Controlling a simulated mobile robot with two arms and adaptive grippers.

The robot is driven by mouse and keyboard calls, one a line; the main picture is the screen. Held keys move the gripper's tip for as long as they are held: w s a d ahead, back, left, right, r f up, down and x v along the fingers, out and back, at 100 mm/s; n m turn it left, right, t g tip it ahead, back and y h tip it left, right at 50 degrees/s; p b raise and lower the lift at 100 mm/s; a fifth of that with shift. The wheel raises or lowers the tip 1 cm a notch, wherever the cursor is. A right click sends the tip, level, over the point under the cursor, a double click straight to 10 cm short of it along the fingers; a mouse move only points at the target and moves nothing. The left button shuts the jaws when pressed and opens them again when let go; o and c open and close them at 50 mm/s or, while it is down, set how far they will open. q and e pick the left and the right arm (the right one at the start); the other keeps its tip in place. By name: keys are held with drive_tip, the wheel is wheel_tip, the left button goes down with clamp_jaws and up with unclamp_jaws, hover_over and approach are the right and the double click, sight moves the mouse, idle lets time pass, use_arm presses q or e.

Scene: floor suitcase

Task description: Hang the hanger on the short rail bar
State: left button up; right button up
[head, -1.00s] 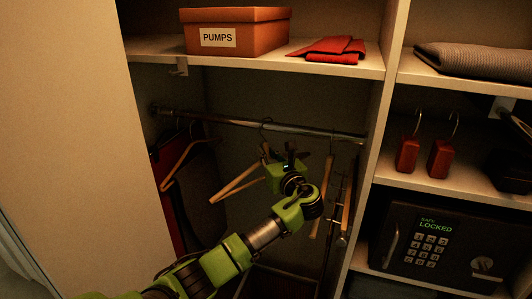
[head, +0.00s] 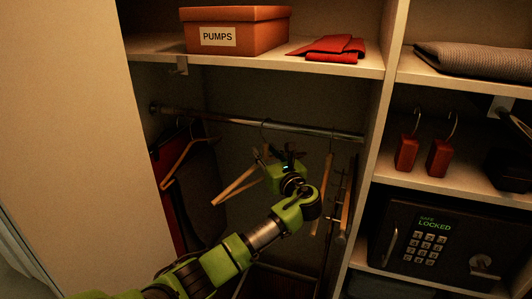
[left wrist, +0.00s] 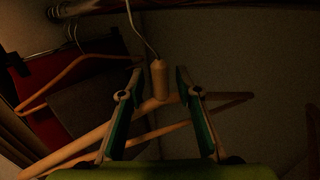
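The rail bar (head: 235,120) runs across the closet under the upper shelf. A wooden hanger (head: 235,188) is at the rail, its wire hook up by the bar. In the head view the hook appears to go over the bar; its top is out of the left wrist view. My left gripper (head: 278,160) is just below the rail at the hanger's neck. In the left wrist view, the fingers of my left gripper (left wrist: 155,90) stand apart on both sides of the hanger's wooden neck (left wrist: 159,80), with gaps visible. My right gripper is not in view.
Another hanger (head: 180,160) hangs at the left with dark and red clothes. More hangers (head: 325,190) hang right of my gripper, near the partition. A PUMPS box (head: 235,30) and red cloth (head: 330,47) lie on the shelf above. A safe (head: 430,245) stands at right.

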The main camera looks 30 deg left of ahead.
use_arm(q)
drive_tip(key=v, duration=1.2)
drive_tip(key=shift+s, duration=0.1)
